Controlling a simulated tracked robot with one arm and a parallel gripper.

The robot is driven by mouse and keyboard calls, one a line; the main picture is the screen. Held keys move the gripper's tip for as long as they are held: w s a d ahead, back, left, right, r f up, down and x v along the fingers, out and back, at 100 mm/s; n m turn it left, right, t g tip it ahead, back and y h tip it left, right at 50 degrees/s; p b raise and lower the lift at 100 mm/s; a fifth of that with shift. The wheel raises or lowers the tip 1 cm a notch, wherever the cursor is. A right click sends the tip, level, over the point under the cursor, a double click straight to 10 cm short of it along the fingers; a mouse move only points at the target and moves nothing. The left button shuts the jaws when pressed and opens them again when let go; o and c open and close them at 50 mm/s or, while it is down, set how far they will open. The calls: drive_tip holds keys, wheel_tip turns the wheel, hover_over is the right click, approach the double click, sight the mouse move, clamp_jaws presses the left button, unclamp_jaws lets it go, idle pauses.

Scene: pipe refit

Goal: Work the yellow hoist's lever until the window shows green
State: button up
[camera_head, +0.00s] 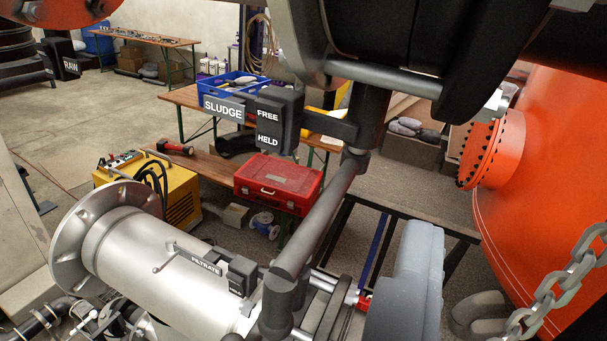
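I cannot make out a yellow hoist, its lever or its window with certainty. A grey chain (570,285) hangs at the lower right; what it hangs from is out of frame. A thick grey bar (325,215) slants from a dark post down to a jointed end at the bottom centre. A black box (278,122) marked FREE and HELD is fixed beside the post, with a SLUDGE plate to its left. Large dark parts close to the camera fill the top centre, with a silver rod across them. I cannot tell which parts are my gripper or whether it is open.
A silver flanged cylinder (165,255) with a FILTRATE plate lies at lower left. An orange vessel (550,190) fills the right. A yellow machine (182,200), a red case (278,183) and a blue crate (215,98) stand behind. Open floor shows at left.

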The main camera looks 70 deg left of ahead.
drive_tip(key=s+a, duration=0.1)
drive_tip(key=s+a+m, duration=0.1)
drive_tip(key=shift+s+a+r+b, duration=0.1)
drive_tip(key=shift+s+r+b, duration=0.1)
drive_tip(key=shift+s+b, duration=0.15)
